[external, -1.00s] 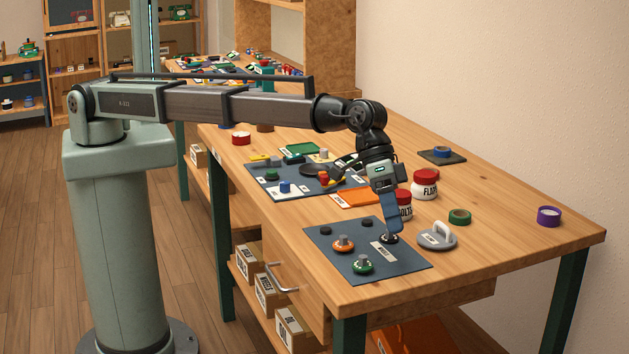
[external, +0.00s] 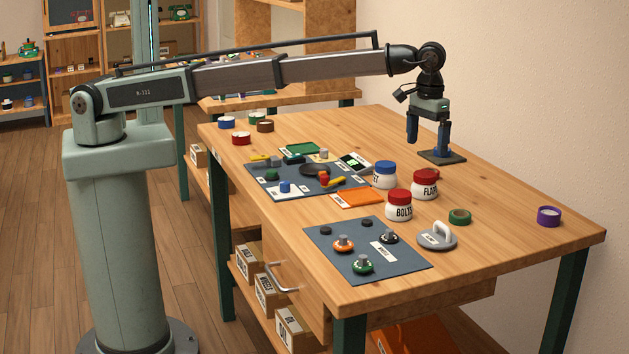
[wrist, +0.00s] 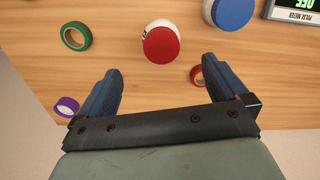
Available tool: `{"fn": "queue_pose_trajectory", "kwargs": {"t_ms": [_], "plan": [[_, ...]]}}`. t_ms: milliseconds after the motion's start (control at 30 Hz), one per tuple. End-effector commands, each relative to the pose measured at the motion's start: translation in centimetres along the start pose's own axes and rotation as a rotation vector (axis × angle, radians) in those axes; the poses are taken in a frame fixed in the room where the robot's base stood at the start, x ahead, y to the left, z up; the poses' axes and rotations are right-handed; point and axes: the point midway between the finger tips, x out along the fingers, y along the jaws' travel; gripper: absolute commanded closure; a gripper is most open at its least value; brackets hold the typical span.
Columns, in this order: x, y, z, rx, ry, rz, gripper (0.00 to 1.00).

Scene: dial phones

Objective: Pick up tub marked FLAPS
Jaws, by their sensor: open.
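The tub marked FLAPS (external: 425,186), white with a red lid, stands upright on the bench right of centre in the external view. My gripper (external: 428,148) is open and empty, pointing down, above and behind this tub, over a dark pad. In the wrist view a red-lidded tub (wrist: 161,44) stands ahead of the gap between my fingers (wrist: 164,68), apart from them. Its label is not readable there; its place fits FLAPS. A similar red-lidded tub marked BOLTS (external: 398,206) stands nearer the front.
A blue-lidded tub (external: 384,176) stands left of FLAPS. A green tape roll (external: 459,217) and a grey handled weight (external: 437,237) lie in front. A red ring (wrist: 196,75) shows partly behind my right-hand finger. The bench between FLAPS and the purple roll (external: 549,216) is clear.

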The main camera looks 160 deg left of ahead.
Motion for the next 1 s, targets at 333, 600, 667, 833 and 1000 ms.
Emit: {"fn": "queue_pose_trajectory", "kwargs": {"t_ms": [333,600,667,833,1000], "plan": [[5.8,0.0,0.0,0.002,-0.001,0.000,0.00],[7.3,0.0,-0.1,0.002,0.001,0.002,0.00],[7.8,-0.1,-0.1,0.002,0.000,0.002,0.00],[9.9,-0.3,-0.4,0.002,0.000,0.001,0.00],[11.7,-0.2,-0.4,0.002,0.000,0.001,0.00]]}}
